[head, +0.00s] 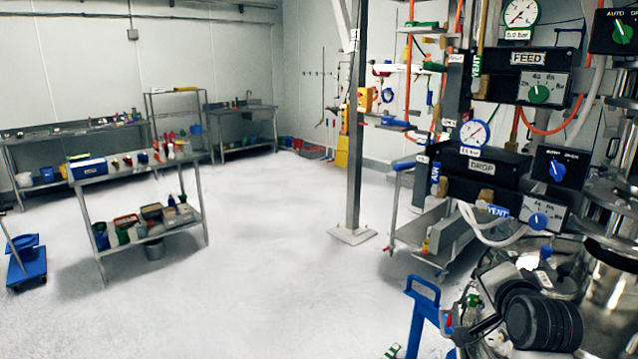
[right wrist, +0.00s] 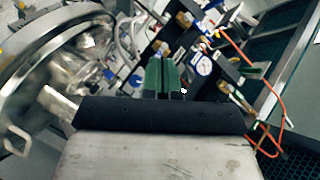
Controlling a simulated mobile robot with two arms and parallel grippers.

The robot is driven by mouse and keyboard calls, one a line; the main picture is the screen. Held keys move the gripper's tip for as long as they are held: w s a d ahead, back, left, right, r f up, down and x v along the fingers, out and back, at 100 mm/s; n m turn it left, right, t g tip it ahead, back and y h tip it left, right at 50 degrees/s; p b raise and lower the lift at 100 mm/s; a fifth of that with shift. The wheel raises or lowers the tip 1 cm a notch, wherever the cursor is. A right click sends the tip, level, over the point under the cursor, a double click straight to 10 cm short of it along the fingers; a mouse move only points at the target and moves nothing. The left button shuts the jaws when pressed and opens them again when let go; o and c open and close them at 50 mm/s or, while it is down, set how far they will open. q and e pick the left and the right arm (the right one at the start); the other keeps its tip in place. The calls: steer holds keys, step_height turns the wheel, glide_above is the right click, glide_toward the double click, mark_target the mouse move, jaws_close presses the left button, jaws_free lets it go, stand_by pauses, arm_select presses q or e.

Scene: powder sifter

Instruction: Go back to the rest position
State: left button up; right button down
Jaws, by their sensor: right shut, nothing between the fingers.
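My right gripper (right wrist: 163,78) shows in the right wrist view, with its two green fingers together and nothing between them. It is in the air, with the sifter machine's valves and gauges beyond it. A round steel vessel (right wrist: 40,60) with a shiny rim is at the left of that view. My left gripper is in neither view.
In the head view, the FEED panel (head: 528,60) and DROP panel (head: 482,165) stand close at right, with gauges, knobs and hoses. A blue stand (head: 423,310) is below. A steel post (head: 354,130) rises mid-floor.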

steer(key=s+a+f+n+g, duration=0.3)
steer(key=s+f+n, duration=0.1)
steer(key=s+f, duration=0.5)
steer(key=s+a+f+n+g, duration=0.35)
steer(key=s+f, duration=0.25)
steer(key=f, duration=0.4)
steer(key=s+a+f+n+g+y, duration=0.15)
steer(key=s+f+n, duration=0.25)
steer(key=s, duration=0.6)
steer(key=s+a+f+n+g, duration=0.2)
steer(key=s+f+n+g, duration=0.15)
steer(key=s, duration=0.55)
step_height(320, 180, down, 30)
steer(key=s+g+b, duration=0.1)
steer(key=b, duration=0.1)
steer(key=s+d+f+g+b, duration=0.1)
steer(key=s+d+f, duration=0.2)
steer(key=s+f, duration=1.2)
steer(key=shift+s+f+b, duration=0.3)
steer(key=shift+s+f, duration=0.05)
